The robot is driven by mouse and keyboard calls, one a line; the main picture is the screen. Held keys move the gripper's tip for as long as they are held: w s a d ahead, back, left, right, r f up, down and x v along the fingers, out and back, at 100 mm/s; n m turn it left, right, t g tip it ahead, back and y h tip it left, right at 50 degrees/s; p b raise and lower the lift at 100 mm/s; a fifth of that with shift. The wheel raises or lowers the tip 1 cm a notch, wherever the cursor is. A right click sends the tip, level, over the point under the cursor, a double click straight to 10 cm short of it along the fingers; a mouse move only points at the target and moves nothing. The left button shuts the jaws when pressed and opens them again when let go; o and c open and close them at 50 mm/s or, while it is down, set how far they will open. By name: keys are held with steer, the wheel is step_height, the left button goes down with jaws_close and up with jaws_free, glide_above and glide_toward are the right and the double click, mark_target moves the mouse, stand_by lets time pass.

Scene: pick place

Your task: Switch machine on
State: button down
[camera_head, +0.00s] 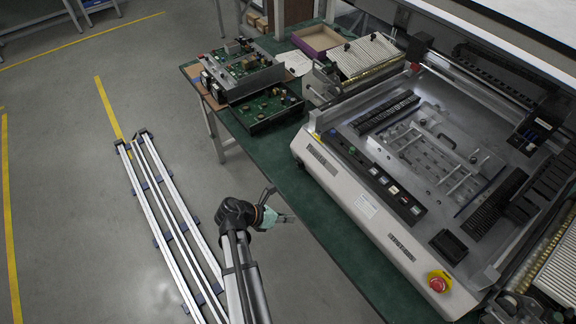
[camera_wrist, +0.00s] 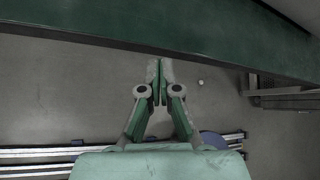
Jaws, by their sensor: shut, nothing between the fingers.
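The machine (camera_head: 325,172) is a large pale grey unit on the green table, with an open metal bed. A dark control strip (camera_head: 375,176) with several small buttons, among them green, blue and white ones, runs along its front. A red emergency stop button (camera_head: 438,282) on a yellow base sits at its front right corner. My gripper (camera_wrist: 160,68) is shut and empty, with its fingertips together in the wrist view. In the head view it is at the table's front edge, left of the machine and apart from it. The wrist view does not show the machine.
The green table (camera_head: 300,208) has a bare strip in front of the machine; its edge crosses the top of the wrist view (camera_wrist: 190,25). Circuit boards (camera_head: 262,107) and an open box (camera_head: 318,38) lie on the table's far left part. Floor rails (camera_head: 165,205) run at left.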

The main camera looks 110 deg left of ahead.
steer(key=s+a+r+m+g+y, duration=0.1)
steer(key=s+a+r, duration=0.2)
steer(key=s+r, duration=0.2)
steer(key=s+a+r+m+g+y, duration=0.1)
steer(key=s+a+r+m, duration=0.1)
steer(key=s+a+r, duration=0.2)
step_height(320, 180, up, 2)
steer(key=s, duration=0.2)
steer(key=shift+s+a+b, duration=0.25)
steer(key=shift+s+b, duration=0.05)
steer(key=shift+s, duration=0.1)
